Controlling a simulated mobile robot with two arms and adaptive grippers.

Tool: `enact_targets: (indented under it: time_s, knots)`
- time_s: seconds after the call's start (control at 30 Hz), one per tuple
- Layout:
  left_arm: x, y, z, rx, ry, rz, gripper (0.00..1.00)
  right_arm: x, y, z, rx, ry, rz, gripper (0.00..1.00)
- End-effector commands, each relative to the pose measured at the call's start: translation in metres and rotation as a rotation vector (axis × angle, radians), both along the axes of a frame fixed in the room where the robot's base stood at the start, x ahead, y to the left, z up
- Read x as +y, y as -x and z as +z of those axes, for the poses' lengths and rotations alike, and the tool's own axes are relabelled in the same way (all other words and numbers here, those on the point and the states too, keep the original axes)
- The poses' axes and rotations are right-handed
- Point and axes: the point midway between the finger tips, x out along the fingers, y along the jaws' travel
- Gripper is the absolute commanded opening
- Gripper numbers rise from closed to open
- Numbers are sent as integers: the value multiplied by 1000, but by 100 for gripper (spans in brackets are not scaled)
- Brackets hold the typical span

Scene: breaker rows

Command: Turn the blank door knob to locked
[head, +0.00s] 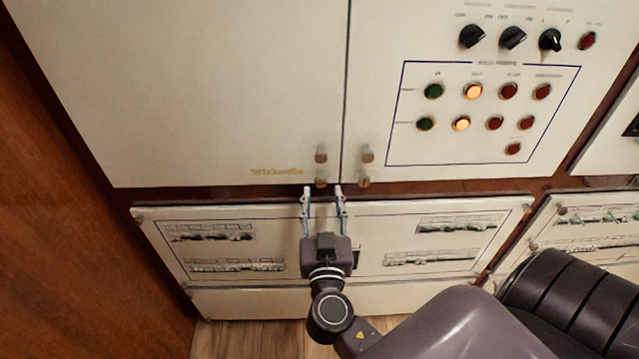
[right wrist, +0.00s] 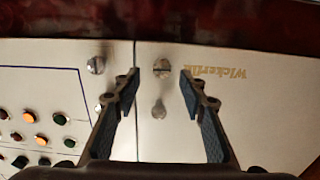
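The blank door (head: 200,80) is the plain cream left-hand cabinet door with a gold label. At its lower right corner are two metal fittings: an upper knob (head: 320,154) and a lower one (head: 320,181). In the right wrist view, the lower fitting (right wrist: 162,68) shows a slot and appears between my fingertips; the other fitting (right wrist: 158,108) lies farther in. My right gripper (head: 322,190) is open, its fingers pointing up at the lower fitting, one on each side. I see no contact. My left gripper is not in view.
The right-hand door (head: 375,70) carries a similar pair of fittings (head: 367,153) close to the seam, plus black rotary switches (head: 512,38) and several lit or coloured buttons. A wooden wall (head: 70,210) stands at left.

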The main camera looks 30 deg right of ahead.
Motion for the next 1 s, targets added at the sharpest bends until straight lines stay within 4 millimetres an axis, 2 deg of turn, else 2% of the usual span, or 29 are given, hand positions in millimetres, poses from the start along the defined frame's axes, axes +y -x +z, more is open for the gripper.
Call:
enact_targets:
  time_s: [0.03, 0.2, 0.4, 0.57, 0.9, 1.0]
  knots:
    - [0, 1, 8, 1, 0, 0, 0, -5, -7, 5, -1, 3, 0, 39]
    - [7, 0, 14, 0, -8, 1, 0, -14, -24, 2, 1, 2, 1, 39]
    - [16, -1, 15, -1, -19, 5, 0, -17, -29, -1, 2, -1, 1, 39]
    - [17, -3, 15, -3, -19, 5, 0, -17, -28, -1, 2, -1, 1, 39]
    - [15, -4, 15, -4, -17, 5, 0, -17, -28, -1, 2, -1, 2, 1]
    - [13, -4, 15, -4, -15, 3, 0, -17, -28, -1, 2, 0, 2, 0]
